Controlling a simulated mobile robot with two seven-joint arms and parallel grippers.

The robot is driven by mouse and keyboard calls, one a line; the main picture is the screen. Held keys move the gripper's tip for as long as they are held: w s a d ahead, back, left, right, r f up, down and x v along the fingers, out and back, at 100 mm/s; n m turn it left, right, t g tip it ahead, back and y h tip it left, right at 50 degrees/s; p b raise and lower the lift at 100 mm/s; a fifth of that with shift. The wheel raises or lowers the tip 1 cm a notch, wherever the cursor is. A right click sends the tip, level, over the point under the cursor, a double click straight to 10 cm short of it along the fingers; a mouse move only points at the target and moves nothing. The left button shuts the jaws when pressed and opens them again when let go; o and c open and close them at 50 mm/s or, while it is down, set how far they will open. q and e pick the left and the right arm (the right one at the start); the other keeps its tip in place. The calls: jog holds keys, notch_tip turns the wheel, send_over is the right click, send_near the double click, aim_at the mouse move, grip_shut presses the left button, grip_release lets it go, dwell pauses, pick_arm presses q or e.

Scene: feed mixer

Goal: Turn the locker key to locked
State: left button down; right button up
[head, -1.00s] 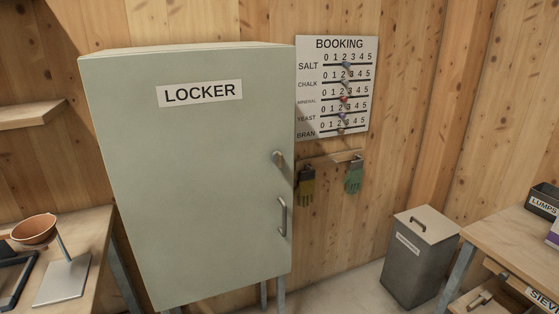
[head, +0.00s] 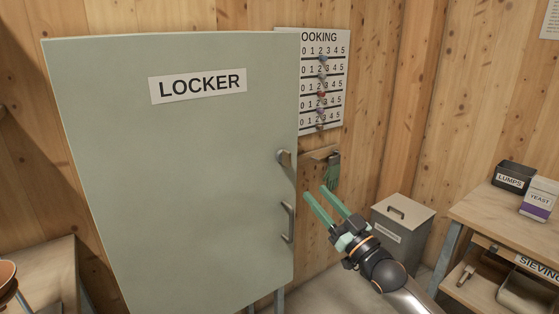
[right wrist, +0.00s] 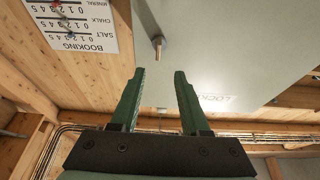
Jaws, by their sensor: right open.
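The tall grey-green locker (head: 180,190) stands shut on the left of the head view, with a LOCKER label on its door. The small metal key (head: 284,157) sticks out near the door's right edge, above the bar handle (head: 288,222). The key also shows in the right wrist view (right wrist: 157,47), just beyond the fingertips. My right gripper (head: 316,191) is open and empty, with two green fingers, to the right of and below the key and apart from it. My left gripper is not in view.
The booking board (head: 322,85) hangs on the wall behind the locker's right edge. A lidded grey bin (head: 402,228) and a wooden bench (head: 505,218) stand at the right.

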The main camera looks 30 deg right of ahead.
aim_at(290, 158)
jog(key=x, duration=0.6)
jog(key=r+p+x, duration=0.1)
jog(key=x, duration=0.6)
jog(key=shift+s+d+r+p, duration=0.1)
jog(key=shift+s+d+p, duration=0.1)
jog(key=shift+p, duration=0.1)
grip_shut()
dwell(0.3)
